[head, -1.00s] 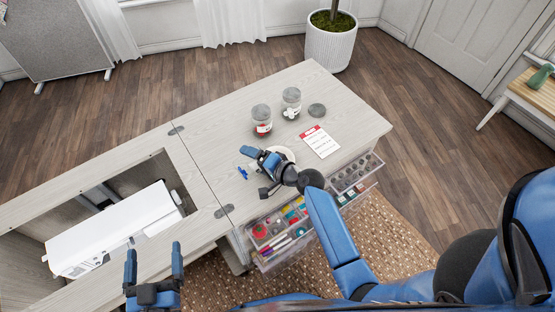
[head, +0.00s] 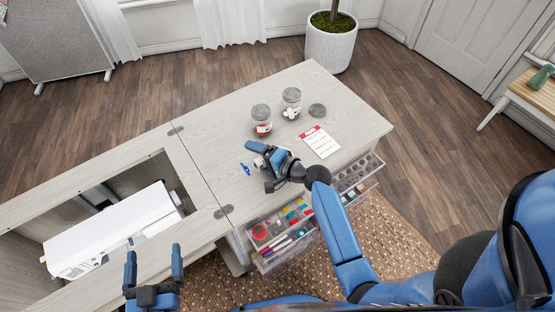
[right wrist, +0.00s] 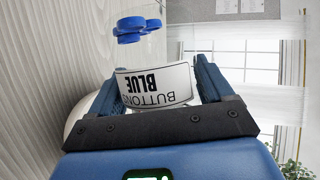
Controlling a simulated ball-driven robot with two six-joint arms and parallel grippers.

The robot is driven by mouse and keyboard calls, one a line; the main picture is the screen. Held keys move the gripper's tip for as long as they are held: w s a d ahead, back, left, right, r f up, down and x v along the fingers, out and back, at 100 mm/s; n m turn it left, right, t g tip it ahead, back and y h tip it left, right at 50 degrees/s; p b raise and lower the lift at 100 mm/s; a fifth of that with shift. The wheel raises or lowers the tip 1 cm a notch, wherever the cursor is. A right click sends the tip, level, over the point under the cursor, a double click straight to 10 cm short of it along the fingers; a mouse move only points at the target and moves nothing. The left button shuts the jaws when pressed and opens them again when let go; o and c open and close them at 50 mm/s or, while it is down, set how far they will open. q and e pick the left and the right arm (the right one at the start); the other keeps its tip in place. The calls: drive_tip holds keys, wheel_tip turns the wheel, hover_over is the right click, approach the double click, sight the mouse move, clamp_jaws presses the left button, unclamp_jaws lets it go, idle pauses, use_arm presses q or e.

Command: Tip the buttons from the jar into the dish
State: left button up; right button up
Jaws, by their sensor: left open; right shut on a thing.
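My right gripper (head: 259,154) is shut on a clear jar low over the desk. In the right wrist view the jar (right wrist: 152,57) sits between the fingers, its white label reading "BUTTONS BLUE" upside down. Several blue buttons (right wrist: 130,29) are in its far end, as pictured. In the head view small blue spots (head: 245,168) show just left of the gripper; I cannot tell whether they are inside the jar. The dish is hidden behind the gripper in the head view. My left gripper (head: 153,266) is open and empty at the lower left.
Two other lidded jars, one with red contents (head: 262,119) and one with pale contents (head: 291,104), stand at the back. A grey lid (head: 317,110) and a red-headed card (head: 320,142) lie to the right. Open drawers (head: 283,232) jut out in front. A sewing machine (head: 112,230) is left.

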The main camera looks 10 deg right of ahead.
drive_tip(key=shift+d+r+m+y, duration=0.15)
drive_tip(key=shift+r+m+y, duration=0.25)
drive_tip(key=shift+m, duration=0.1)
idle(0.4)
drive_tip(key=shift+w+d+f+m+y+b, duration=0.2)
drive_tip(key=shift+f+m+y+b, duration=0.3)
drive_tip(key=shift+b, duration=0.65)
drive_tip(key=shift+d+r+m+t+y+b, duration=0.25)
drive_tip(key=shift+r+m+t+y+b, duration=0.1)
drive_tip(key=shift+m, duration=0.35)
idle(0.3)
drive_tip(key=shift+d+f+m, duration=0.1)
drive_tip(key=shift+f+m, duration=0.05)
drive_tip(key=shift+m, duration=0.15)
idle(0.4)
